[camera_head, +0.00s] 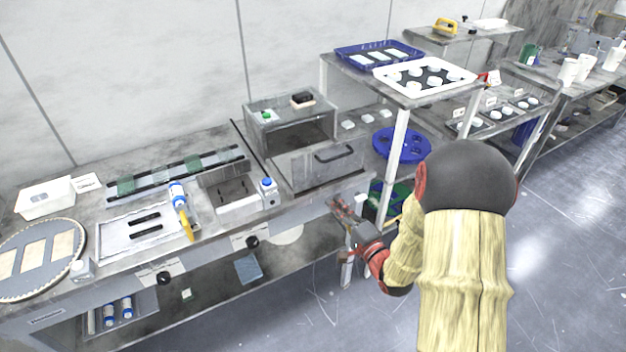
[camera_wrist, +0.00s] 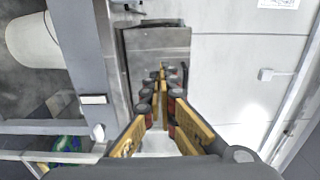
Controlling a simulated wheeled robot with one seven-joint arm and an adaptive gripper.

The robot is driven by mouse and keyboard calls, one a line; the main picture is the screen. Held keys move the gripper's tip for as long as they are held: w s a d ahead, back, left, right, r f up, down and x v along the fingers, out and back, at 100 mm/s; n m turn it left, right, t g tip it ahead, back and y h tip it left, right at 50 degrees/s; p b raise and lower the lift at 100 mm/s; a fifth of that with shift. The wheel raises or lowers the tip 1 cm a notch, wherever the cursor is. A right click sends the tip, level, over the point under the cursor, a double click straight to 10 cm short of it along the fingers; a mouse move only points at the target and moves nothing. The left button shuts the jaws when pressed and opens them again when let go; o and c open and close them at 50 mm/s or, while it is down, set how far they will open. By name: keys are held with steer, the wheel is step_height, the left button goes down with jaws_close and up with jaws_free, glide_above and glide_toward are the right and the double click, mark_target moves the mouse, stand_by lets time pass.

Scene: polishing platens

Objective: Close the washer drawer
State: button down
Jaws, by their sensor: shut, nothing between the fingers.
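The washer (camera_head: 290,112) is a grey metal box at the back of the bench with a dark open front. My gripper (camera_head: 336,204) is below and in front of the drawer front, by the bench's front edge, apart from the handle in the picture. In the wrist view my gripper (camera_wrist: 163,72) has its fingers together, with nothing seen between them. A grey metal panel lies beyond the tips; I cannot tell if they touch it.
A white dispenser-like box (camera_head: 238,190) and a small blue-capped bottle (camera_head: 268,190) stand left of the drawer. A shelf post (camera_head: 396,160) and a blue round rack (camera_head: 402,145) are to its right. The floor (camera_head: 560,240) at right is clear.

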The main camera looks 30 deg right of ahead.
mark_target(308, 172)
steer(key=w+b, duration=0.1)
steer(key=w, duration=0.3)
steer(key=w+b, duration=0.1)
steer(key=w, duration=0.3)
steer(key=w+b, duration=0.1)
steer(key=w, duration=0.4)
steer(key=shift+a+f, duration=0.2)
steer(key=shift+a, duration=0.05)
steer(key=shift+w+r+b, duration=0.1)
steer(key=shift+w+b, duration=0.25)
steer(key=shift+w, duration=0.2)
steer(key=w, duration=1.3)
steer(key=w+b, duration=0.1)
steer(key=w, duration=0.6)
steer(key=shift+w+a, duration=0.15)
steer(key=shift+a, duration=0.2)
steer(key=shift+r, duration=0.1)
steer(key=shift+w+r, duration=0.1)
